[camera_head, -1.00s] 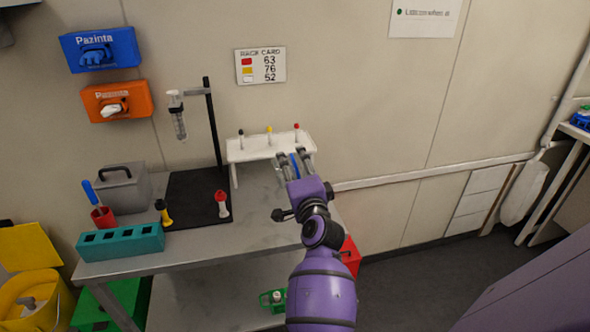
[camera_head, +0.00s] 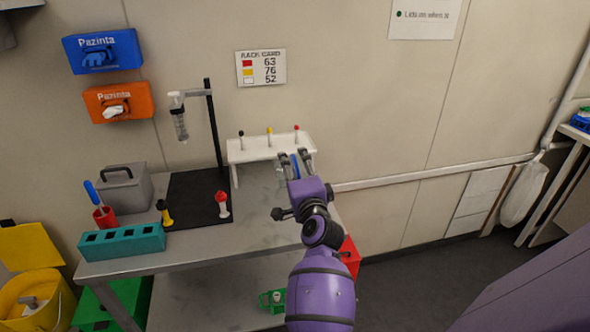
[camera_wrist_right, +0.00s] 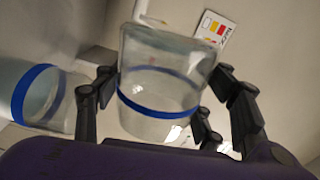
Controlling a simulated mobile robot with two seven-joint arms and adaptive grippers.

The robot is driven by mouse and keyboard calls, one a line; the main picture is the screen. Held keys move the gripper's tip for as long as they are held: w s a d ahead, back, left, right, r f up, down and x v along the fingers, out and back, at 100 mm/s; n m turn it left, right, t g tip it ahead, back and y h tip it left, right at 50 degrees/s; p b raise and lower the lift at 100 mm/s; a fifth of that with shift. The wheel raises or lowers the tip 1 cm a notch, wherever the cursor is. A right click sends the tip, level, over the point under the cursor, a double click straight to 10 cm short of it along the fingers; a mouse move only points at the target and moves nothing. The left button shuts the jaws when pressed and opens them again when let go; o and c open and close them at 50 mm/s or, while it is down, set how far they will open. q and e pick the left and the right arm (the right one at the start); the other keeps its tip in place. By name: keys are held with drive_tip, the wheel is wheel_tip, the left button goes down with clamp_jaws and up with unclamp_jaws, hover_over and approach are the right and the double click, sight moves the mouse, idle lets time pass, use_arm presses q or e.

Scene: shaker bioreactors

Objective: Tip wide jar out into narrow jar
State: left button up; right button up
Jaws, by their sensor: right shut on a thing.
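My right gripper (camera_wrist_right: 162,105) is shut on a clear glass jar (camera_wrist_right: 165,75) with a blue band, its fingers on either side. Whether it holds liquid is hard to tell. In the head view, my right gripper (camera_head: 296,162) is at the right end of the bench, in front of the white rack, and mostly hides the jar. A second clear jar with a blue band (camera_wrist_right: 30,92) shows at the left of the wrist view, beside the held jar and apart from it. I cannot tell which jar is the wide one. My left gripper is not in view.
A white rack (camera_head: 247,155) with several coloured-top tubes stands behind the gripper. A black stand (camera_head: 214,125) holds a clear tube. A teal block (camera_head: 122,240), red cup (camera_head: 103,216) and grey box (camera_head: 124,186) stand at left. The bench (camera_head: 262,230) is bare at front right.

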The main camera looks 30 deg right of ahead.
drive_tip(key=shift+r, duration=0.1)
idle(0.3)
drive_tip(key=shift+d+m, duration=0.3)
drive_tip(key=shift+m, duration=0.6)
drive_tip(key=shift+s+d+r, duration=0.1)
drive_tip(key=shift+r, duration=0.05)
idle(0.4)
drive_tip(key=shift+d+r+m, duration=0.15)
drive_tip(key=shift+d+m, duration=0.15)
drive_tip(key=shift+m, duration=0.5)
idle(1.3)
